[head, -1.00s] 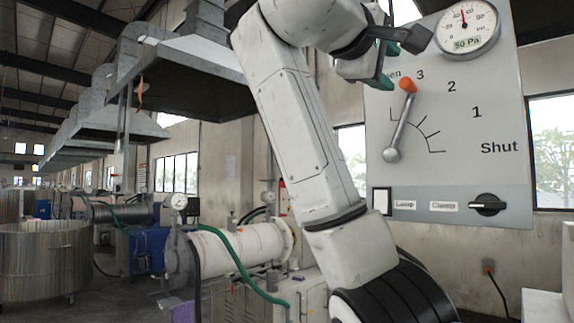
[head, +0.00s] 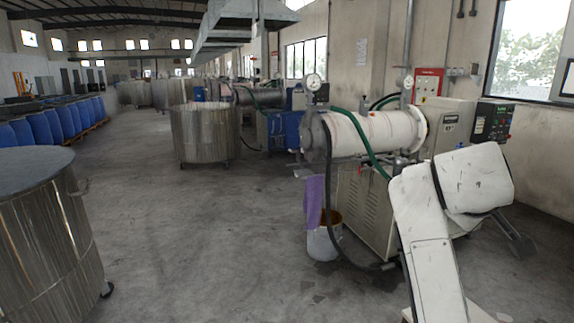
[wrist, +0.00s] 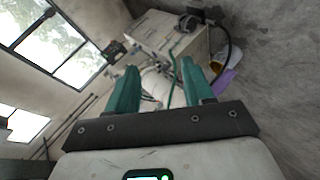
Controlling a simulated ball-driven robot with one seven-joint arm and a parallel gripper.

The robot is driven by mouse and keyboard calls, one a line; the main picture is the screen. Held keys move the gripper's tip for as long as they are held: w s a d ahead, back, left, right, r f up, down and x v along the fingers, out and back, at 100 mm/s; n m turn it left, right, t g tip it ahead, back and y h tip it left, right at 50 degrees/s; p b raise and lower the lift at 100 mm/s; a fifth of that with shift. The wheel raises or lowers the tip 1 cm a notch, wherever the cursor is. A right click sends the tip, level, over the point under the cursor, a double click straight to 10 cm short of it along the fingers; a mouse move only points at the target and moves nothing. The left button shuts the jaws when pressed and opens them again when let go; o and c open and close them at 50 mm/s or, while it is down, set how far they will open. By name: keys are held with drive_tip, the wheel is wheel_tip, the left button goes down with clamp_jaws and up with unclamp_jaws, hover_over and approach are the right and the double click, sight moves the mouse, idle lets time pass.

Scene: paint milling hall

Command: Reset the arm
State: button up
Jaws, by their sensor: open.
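My gripper (wrist: 158,92) shows in the wrist view as two green fingers standing apart, with nothing between them. It points towards the milling machine (wrist: 160,85), which is some way beyond the fingertips. In the head view my white arm is folded low at the right, in front of the machine (head: 365,135). The gripper's fingers cannot be made out there. The grey control panel with its lever and dial is not in the head view now.
A large steel vat (head: 35,240) on castors stands at the near left. Another vat (head: 205,135) is farther back. Blue drums (head: 40,127) line the left. A bucket (head: 324,238) with a purple cloth (head: 313,200) stands by the machine. The middle floor is clear.

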drive_tip(key=s+a+f+m+g+y, duration=0.1)
drive_tip(key=s+f, duration=0.3)
drive_tip(key=f, duration=0.6)
drive_tip(key=s+a+f+g+y, duration=0.1)
drive_tip(key=s+a+f+y, duration=0.1)
drive_tip(key=s+f, duration=0.5)
drive_tip(key=s+a+f+m+g+y, duration=0.1)
drive_tip(key=s+f, duration=0.1)
drive_tip(key=f, duration=1)
drive_tip(key=s+a+f+m+g+y, duration=0.1)
drive_tip(key=s+a+f+g+y, duration=0.1)
drive_tip(key=s+f, duration=0.5)
drive_tip(key=s+a+f+m+g+y, duration=0.1)
drive_tip(key=s+f, duration=0.6)
drive_tip(key=s, duration=1.2)
drive_tip(key=shift+s+a+f+m+g+y+b, duration=0.2)
drive_tip(key=shift+s+a+m+g+y+b, duration=0.2)
drive_tip(key=shift+a+g+y+b, duration=0.1)
drive_tip(key=shift+w, duration=0.1)
